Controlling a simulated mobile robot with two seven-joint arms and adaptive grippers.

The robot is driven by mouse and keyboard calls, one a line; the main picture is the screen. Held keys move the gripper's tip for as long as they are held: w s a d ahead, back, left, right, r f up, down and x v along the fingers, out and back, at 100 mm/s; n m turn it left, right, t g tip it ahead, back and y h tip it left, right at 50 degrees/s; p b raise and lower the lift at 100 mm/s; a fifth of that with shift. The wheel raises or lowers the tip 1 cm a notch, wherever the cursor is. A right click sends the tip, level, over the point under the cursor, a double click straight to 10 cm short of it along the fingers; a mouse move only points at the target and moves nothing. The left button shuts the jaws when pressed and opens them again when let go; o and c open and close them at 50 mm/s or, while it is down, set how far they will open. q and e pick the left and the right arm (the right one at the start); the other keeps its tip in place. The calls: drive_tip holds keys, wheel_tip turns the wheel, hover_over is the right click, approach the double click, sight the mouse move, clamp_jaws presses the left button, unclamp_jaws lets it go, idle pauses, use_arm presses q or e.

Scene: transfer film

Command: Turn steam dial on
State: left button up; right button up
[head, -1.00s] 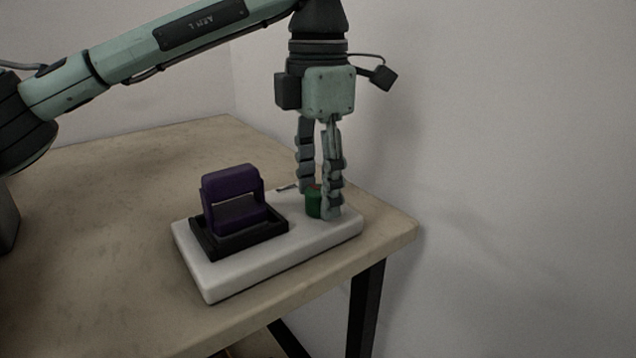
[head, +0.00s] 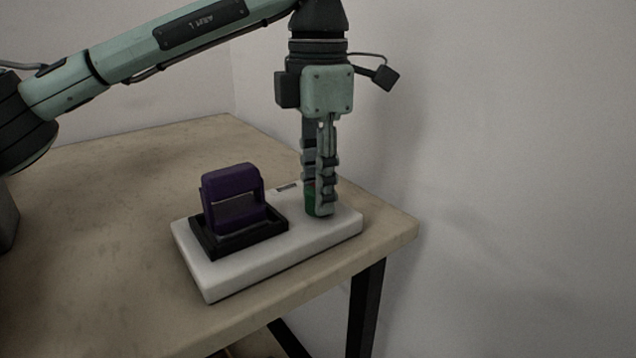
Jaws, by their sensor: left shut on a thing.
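A green dial (head: 310,203) stands on the right part of a white base plate (head: 210,279) on the table. My left gripper (head: 318,208) points straight down over it, with its fingers closed around the dial. The fingers hide most of the dial, so its turn angle cannot be told. A small dark mark (head: 288,187) shows on the plate just left of the fingers. My right gripper is not in view.
A purple handle-like piece (head: 233,187) sits in a black frame (head: 249,243) on the left part of the plate. The wooden table (head: 110,215) is bare to the left. Its right edge is close to the plate, and a pale wall (head: 500,150) rises behind.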

use_arm(q)
drive_tip(key=m, duration=0.8)
drive_tip(key=shift+r+m, duration=0.1)
drive_tip(key=shift+m, duration=0.2)
drive_tip(key=m, duration=0.4)
drive_tip(key=shift+m, duration=2.1)
drive_tip(key=o, duration=1.1)
drive_tip(key=shift+o, duration=0.2)
wheel_tip(320, 180, up, 12)
